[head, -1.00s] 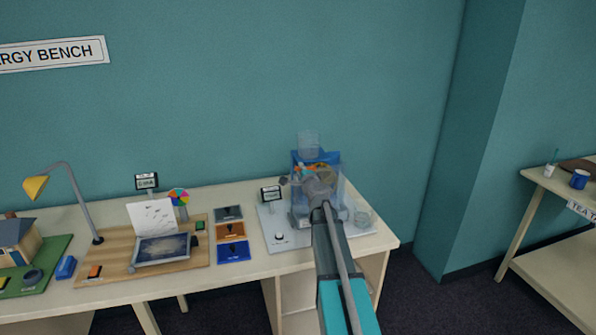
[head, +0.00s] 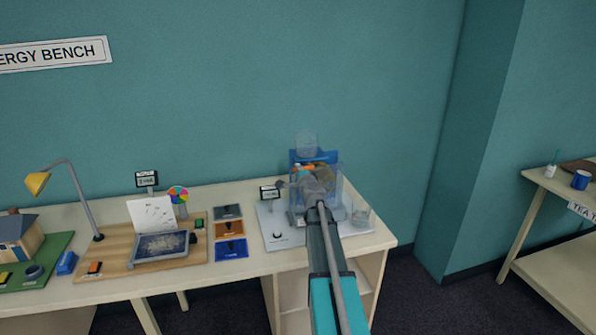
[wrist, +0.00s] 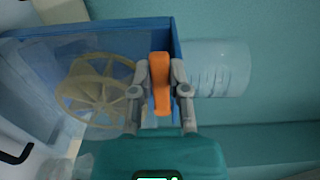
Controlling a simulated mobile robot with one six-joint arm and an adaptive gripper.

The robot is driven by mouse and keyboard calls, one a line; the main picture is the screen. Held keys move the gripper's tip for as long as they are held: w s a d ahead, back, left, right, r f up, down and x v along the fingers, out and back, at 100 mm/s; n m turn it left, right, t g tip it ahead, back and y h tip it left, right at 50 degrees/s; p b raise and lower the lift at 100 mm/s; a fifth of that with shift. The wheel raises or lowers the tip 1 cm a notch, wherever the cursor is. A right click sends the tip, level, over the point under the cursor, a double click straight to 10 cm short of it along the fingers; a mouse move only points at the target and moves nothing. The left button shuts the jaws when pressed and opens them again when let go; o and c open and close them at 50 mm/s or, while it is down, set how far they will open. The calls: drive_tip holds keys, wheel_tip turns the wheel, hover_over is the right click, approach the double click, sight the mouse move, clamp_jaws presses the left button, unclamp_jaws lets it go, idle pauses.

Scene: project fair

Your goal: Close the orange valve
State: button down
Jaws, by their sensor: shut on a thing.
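The orange valve (wrist: 161,84) is a narrow lever handle in the wrist view, beside the blue back panel (wrist: 90,30) of the clear-walled water wheel rig. My gripper (wrist: 160,76) is shut on it, with one grey finger on each side. In the wrist view the handle runs up and down the picture, in line with the fingers. In the head view a bit of orange (head: 303,167) shows on the rig, and my gripper (head: 316,184) covers much of the rest. The valve's mount is hidden.
A cream wheel (wrist: 94,86) sits left of the valve and a clear graduated vessel (wrist: 218,68) right of it. A small display (head: 270,192) and a clear cup (head: 361,216) stand by the rig. Coloured plates (head: 230,229) lie to the left.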

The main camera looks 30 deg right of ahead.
drive_tip(key=c, duration=0.6)
unclamp_jaws()
drive_tip(key=shift+s, duration=0.1)
drive_tip(key=shift+s, duration=0.15)
drive_tip(key=v, duration=1.1)
drive_tip(key=shift+s+a, duration=0.15)
drive_tip(key=shift+s, duration=0.2)
